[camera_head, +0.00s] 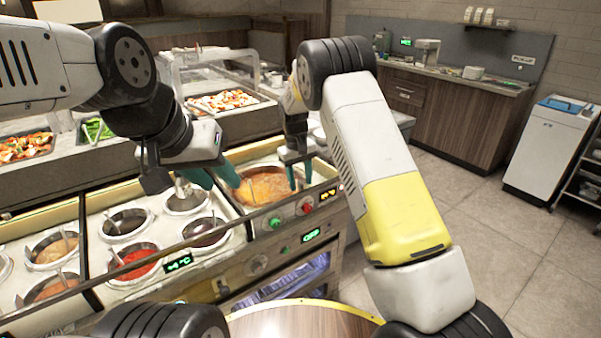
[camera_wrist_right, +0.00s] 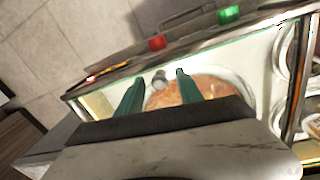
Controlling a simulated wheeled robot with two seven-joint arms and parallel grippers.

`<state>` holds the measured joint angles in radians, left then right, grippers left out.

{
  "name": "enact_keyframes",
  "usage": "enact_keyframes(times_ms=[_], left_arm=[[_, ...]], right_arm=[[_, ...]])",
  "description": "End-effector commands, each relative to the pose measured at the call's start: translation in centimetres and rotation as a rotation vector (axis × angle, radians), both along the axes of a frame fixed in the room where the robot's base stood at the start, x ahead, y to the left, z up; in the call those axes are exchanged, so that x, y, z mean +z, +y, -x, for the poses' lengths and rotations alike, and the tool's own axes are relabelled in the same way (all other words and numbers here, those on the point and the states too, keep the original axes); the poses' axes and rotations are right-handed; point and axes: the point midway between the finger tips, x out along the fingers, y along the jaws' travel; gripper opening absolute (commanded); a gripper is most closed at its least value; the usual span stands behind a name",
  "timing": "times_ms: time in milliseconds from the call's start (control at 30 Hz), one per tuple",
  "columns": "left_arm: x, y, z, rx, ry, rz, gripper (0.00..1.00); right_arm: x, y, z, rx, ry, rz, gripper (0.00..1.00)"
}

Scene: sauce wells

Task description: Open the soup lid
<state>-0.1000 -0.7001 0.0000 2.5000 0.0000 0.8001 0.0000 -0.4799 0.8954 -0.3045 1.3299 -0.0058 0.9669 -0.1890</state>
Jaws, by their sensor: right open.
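The soup well (camera_head: 262,186) holds orange soup and sits at the right end of the counter. It also shows in the right wrist view (camera_wrist_right: 208,86), partly hidden by my right gripper. A small grey knob-like piece (camera_wrist_right: 158,79) shows at the well's edge between my right fingertips; I cannot tell whether it belongs to a clear lid. My right gripper (camera_head: 299,179) is open, pointing down over the right side of the well, its teal fingers apart and empty (camera_wrist_right: 160,80). My left gripper (camera_head: 220,178) looks open at the well's left side, its fingers apart with nothing visible between them.
Several sauce wells with ladles, including a red one (camera_head: 133,265), line the counter left of the soup. Red and green knobs (camera_head: 275,222) sit on the front panel. Food trays (camera_head: 222,101) stand behind. Open floor (camera_head: 500,255) lies to the right.

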Motion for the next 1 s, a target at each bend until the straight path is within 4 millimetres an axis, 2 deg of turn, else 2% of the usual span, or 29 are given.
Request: enact_keyframes(times_ms=[100, 133, 333, 1000], left_arm=[[0.00, 0.00, 0.00, 0.000, 0.000, 0.000, 0.36], [0.00, 0.00, 0.00, 0.000, 0.000, 0.000, 0.36], [0.00, 0.00, 0.00, 0.000, 0.000, 0.000, 0.36], [0.00, 0.00, 0.00, 0.000, 0.000, 0.000, 0.36]], right_arm=[[0.01, 0.00, 0.01, 0.000, 0.000, 0.000, 0.44], [0.01, 0.00, 0.01, 0.000, 0.000, 0.000, 0.40], [0.02, 0.01, 0.01, 0.000, 0.000, 0.000, 0.00], [0.06, 0.04, 0.03, 0.000, 0.001, 0.000, 0.00]])
